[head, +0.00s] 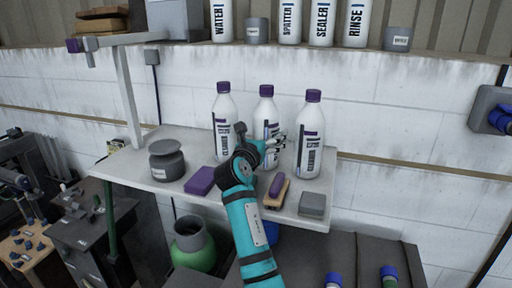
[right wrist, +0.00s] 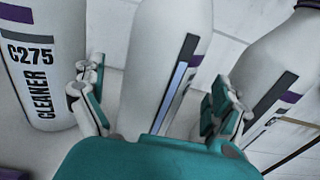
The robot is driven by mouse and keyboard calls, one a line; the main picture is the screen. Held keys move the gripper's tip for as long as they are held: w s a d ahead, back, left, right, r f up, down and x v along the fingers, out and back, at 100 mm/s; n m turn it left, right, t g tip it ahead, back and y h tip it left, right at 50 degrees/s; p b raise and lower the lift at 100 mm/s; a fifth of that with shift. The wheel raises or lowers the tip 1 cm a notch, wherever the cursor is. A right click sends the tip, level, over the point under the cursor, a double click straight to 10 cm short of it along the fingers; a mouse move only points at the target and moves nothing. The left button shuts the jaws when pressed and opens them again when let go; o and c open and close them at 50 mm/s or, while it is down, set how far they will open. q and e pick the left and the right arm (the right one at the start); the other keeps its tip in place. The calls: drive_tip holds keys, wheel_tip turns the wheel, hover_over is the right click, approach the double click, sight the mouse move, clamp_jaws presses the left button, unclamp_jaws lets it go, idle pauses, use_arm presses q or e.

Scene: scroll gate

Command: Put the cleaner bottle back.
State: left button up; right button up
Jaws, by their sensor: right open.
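Three white cleaner bottles with purple caps stand upright on the grey shelf (head: 150,187): a left one (head: 222,112), a middle one (head: 266,107) and a right one (head: 309,135). My right gripper (head: 277,143) is open at the middle bottle and hides its lower part in the head view. In the right wrist view, the middle bottle (right wrist: 165,50) shows between the two spread fingers of my right gripper (right wrist: 157,88); contact cannot be told. The left bottle (right wrist: 42,70) and right bottle (right wrist: 275,70) flank the fingers. My left gripper is not in view.
A dark grey jar (head: 166,163), a purple block (head: 200,181), a brush (head: 277,187) and a grey box (head: 312,204) sit along the shelf's front. An upper shelf holds more bottles, including a rinse bottle (head: 356,25). A green-based container (head: 193,245) stands below.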

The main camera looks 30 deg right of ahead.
drive_tip(key=b+v, duration=0.2)
drive_tip(key=v, duration=0.7)
